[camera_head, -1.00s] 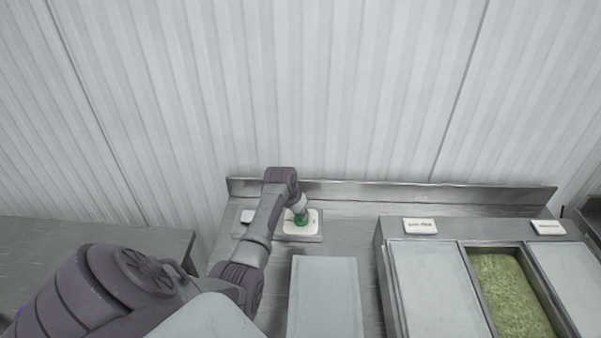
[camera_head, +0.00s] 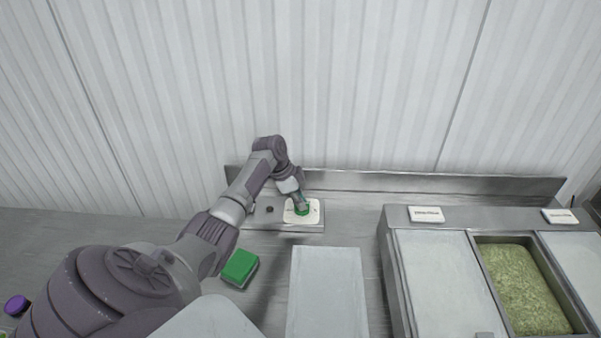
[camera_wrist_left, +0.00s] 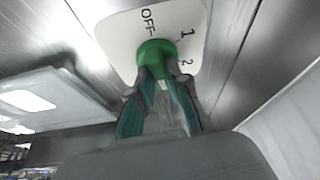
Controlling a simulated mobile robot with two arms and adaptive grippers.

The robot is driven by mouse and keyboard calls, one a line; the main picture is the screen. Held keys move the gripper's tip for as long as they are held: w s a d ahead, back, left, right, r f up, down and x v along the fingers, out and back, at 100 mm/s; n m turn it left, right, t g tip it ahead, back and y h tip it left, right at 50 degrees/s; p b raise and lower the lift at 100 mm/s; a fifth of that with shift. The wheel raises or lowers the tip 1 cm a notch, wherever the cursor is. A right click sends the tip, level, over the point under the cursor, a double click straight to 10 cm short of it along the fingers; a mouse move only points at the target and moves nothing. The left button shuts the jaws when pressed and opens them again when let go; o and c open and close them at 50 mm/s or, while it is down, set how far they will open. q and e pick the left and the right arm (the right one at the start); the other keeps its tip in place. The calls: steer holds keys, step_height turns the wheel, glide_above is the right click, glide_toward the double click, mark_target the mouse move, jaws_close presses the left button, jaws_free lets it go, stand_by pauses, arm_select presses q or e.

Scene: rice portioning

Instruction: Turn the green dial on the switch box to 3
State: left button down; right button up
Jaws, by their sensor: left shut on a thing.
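The switch box (camera_head: 257,222) is a low grey metal box on the back counter, near the wall. A white dial plate (camera_wrist_left: 115,35) with the marks OFF, 1 and 2 shows in the left wrist view; I see no 3 there. The green dial (camera_wrist_left: 155,47) stands on this plate; in the head view the dial (camera_head: 302,211) is partly covered by my gripper. My left gripper (camera_wrist_left: 157,78) is shut on the green dial, with its fingers on either side. Which mark the dial points to, I cannot tell. My right gripper is not in view.
A green block (camera_head: 240,267) lies on the counter beside my left arm. A pale flat board (camera_head: 327,293) lies in front of the box. To the right is a metal unit with lids and an open bin of green contents (camera_head: 522,287). A corrugated wall stands behind.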

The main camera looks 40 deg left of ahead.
arm_select(q)
steer(key=shift+m+g+b, duration=0.3)
steer(key=shift+m+b, duration=0.15)
steer(key=shift+m, duration=0.15)
steer(key=c, duration=1.1)
jaws_free()
steer(key=v, duration=1.2)
steer(key=shift+a, duration=0.2)
steer(key=shift+f, duration=0.15)
